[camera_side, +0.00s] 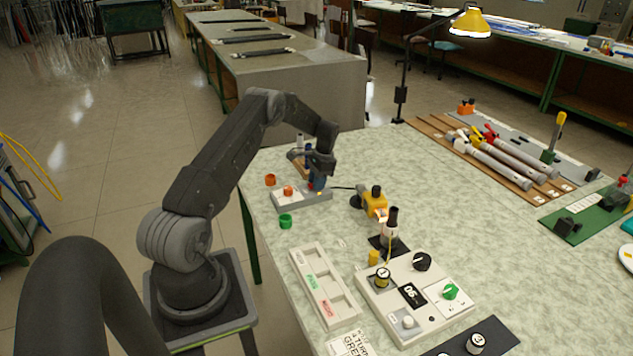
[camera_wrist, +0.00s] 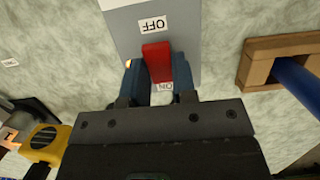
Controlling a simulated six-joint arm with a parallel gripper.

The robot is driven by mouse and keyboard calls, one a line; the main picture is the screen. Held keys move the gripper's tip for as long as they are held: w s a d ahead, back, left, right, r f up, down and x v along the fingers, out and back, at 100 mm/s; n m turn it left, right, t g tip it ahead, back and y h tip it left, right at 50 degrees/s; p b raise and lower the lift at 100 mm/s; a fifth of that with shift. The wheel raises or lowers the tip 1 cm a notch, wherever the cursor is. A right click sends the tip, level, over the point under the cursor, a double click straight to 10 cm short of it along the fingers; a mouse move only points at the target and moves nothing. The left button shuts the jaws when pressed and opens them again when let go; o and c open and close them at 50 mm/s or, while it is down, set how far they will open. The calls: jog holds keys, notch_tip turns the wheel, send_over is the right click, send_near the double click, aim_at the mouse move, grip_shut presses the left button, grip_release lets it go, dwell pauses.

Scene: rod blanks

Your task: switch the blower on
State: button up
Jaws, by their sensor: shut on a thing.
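A grey switch box (camera_side: 312,199) stands near the table's far left edge. In the wrist view the box (camera_wrist: 118,22) bears an OFF label (camera_wrist: 153,25) and an ON label (camera_wrist: 164,88), partly hidden by my gripper. A red lever (camera_wrist: 156,62) rises between the labels. My gripper (camera_wrist: 159,78) is shut on the lever, one blue finger on each side. In the side view my gripper (camera_side: 318,184) is down at the box and hides the lever. Which way the lever leans I cannot tell. A yellow tool (camera_side: 376,204), perhaps the blower, is right of the box.
An orange ring (camera_side: 270,180) and a green ring (camera_side: 285,221) lie near the box. A wooden holder (camera_wrist: 256,62) with a blue item is close to my gripper in the wrist view. A white control panel (camera_side: 370,295) and a labelled tray (camera_side: 312,270) stand in front.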

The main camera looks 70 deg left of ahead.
jog(key=o, duration=0.9)
jog(key=v, duration=1.3)
jog(key=shift+r, duration=0.4)
